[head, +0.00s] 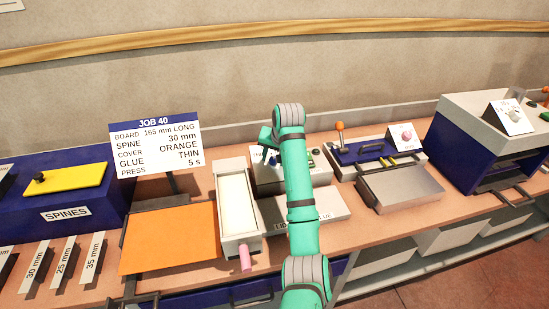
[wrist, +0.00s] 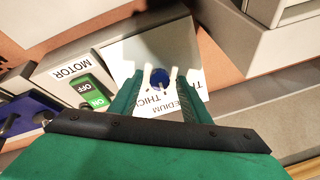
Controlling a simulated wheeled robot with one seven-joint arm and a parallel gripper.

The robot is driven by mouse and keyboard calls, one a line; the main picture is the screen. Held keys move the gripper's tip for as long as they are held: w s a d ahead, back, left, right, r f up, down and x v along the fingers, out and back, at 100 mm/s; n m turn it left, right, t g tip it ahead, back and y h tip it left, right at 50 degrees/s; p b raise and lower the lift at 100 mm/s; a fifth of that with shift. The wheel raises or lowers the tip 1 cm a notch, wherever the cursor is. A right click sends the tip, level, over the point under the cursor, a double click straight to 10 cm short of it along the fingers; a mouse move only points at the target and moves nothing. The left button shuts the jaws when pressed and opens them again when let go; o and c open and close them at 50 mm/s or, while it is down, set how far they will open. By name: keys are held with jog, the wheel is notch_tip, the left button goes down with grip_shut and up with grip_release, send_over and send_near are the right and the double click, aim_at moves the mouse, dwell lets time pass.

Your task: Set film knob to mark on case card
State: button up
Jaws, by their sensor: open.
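The film knob (wrist: 158,79) is a small round blue knob on a white plate (wrist: 118,62). The words MEDIUM and THICK show on the plate beside the knob; other marks are hidden or unclear. I cannot tell where the knob points. The case card (head: 155,149) stands upright at left in the head view and reads GLUE THIN. My arm partly hides the knob's machine (head: 265,179) there.
A MOTOR switch (wrist: 90,90) with OFF and a green ON sits close to the knob. A long pale tray (head: 238,207) and an orange sheet (head: 170,238) lie left of my arm. A lever machine (head: 378,150) and a large press (head: 480,110) stand to the right.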

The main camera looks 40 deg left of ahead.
jog(key=c, duration=1)
jog(key=shift+c, duration=0.2)
jog(key=shift+w+d+n, duration=0.15)
jog(key=shift+n, duration=0.25)
jog(key=n, duration=0.3)
jog(key=shift+r, duration=0.15)
jog(key=shift+n, duration=0.9)
jog(key=n, duration=0.5)
jog(key=shift+n, duration=0.4)
jog(key=o, duration=1)
